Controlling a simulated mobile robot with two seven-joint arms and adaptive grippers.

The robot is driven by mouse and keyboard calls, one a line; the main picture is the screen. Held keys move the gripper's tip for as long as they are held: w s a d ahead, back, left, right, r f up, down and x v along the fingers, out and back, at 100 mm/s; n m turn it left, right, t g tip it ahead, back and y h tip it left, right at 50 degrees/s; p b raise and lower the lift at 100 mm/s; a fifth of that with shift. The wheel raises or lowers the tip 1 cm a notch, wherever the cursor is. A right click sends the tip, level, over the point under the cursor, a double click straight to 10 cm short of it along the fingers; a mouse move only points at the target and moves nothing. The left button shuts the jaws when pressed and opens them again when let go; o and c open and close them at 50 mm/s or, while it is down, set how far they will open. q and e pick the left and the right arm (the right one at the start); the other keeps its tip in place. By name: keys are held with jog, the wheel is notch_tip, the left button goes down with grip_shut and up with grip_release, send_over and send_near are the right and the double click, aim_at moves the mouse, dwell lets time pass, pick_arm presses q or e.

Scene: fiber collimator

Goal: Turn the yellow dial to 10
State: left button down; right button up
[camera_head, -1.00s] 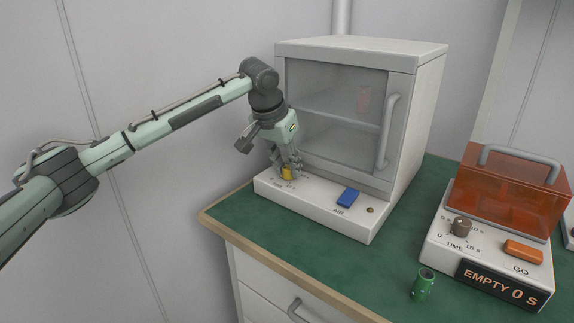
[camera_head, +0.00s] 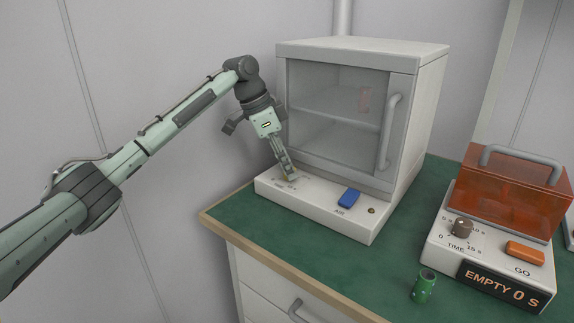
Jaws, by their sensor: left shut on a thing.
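The yellow dial (camera_head: 287,179) is on the front panel of the white cabinet (camera_head: 340,214), at its left end. It is mostly hidden by my left gripper (camera_head: 288,176), whose fingers point down at it and are shut on it. The wrist is tilted, with the fingers leaning to the right toward the tips. The small marks beside the dial are too small to read. My right gripper is not in view.
A blue AIR switch (camera_head: 350,197) is on the same panel. The glass door has a grey handle (camera_head: 388,132). At right stands a timer box with an orange cover (camera_head: 510,190), brown knob (camera_head: 462,228) and orange GO button (camera_head: 524,252). A green cylinder (camera_head: 424,285) stands on the green worktop.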

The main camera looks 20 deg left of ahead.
pick_arm(q)
jog(key=m+g, duration=0.1)
jog(key=m, duration=0.1)
jog(key=m+g, duration=0.1)
jog(key=m, duration=0.2)
jog(key=shift+w+m+h, duration=0.2)
jog(key=shift+m+h, duration=0.1)
dwell(0.5)
jog(key=c, duration=1.3)
grip_release()
jog(key=shift+o, duration=0.2)
jog(key=v, duration=0.8)
jog(key=shift+w+r, duration=0.1)
jog(key=shift+c, duration=0.2)
